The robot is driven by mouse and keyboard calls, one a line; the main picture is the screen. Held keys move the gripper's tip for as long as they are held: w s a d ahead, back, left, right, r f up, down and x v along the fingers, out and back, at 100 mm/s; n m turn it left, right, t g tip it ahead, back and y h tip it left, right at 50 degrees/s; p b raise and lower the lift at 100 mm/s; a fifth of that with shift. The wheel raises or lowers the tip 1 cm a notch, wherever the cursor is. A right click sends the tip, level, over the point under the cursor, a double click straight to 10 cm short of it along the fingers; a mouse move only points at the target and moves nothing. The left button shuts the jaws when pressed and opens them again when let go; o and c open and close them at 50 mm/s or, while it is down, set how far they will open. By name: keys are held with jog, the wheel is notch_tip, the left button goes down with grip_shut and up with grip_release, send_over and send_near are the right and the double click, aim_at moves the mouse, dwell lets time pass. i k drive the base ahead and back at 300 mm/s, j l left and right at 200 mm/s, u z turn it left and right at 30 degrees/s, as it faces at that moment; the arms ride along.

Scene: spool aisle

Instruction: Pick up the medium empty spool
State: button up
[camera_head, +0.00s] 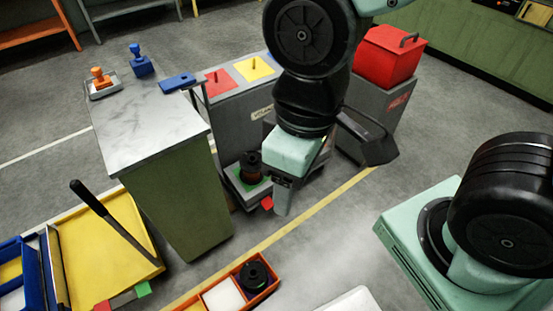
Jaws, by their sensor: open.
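My gripper (282,203) hangs near the middle of the view on my arm, its tip pointing down; the jaws are open, and I see nothing held between them. A dark spool with a brownish middle (251,170) stands upright on a green patch in a low grey tray (236,190), just left of my gripper. A black spool (254,274) stands in an orange divided tray (225,290) at the bottom, apart from my gripper. I cannot tell from size which spool is the medium empty one.
A marble-topped green counter (150,115) stands left, with orange (99,78) and blue (140,62) stamp-like items. A red box (386,55) sits on a grey cabinet behind my arm. A yellow cart (95,255) is lower left.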

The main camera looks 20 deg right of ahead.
aim_at(250, 162)
jog(key=z, duration=0.1)
jog(key=l+u, duration=0.15)
jog(key=u, duration=0.9)
jog(key=l+u, duration=0.7)
jog(key=l, duration=0.25)
jog(key=l+u, duration=0.3)
jog(key=l, duration=0.2)
jog(key=k+l, duration=0.1)
jog(key=l, duration=0.25)
jog(key=k+l, duration=0.1)
jog(key=l, duration=0.25)
jog(key=k+l+u, duration=0.1)
jog(key=l, duration=0.3)
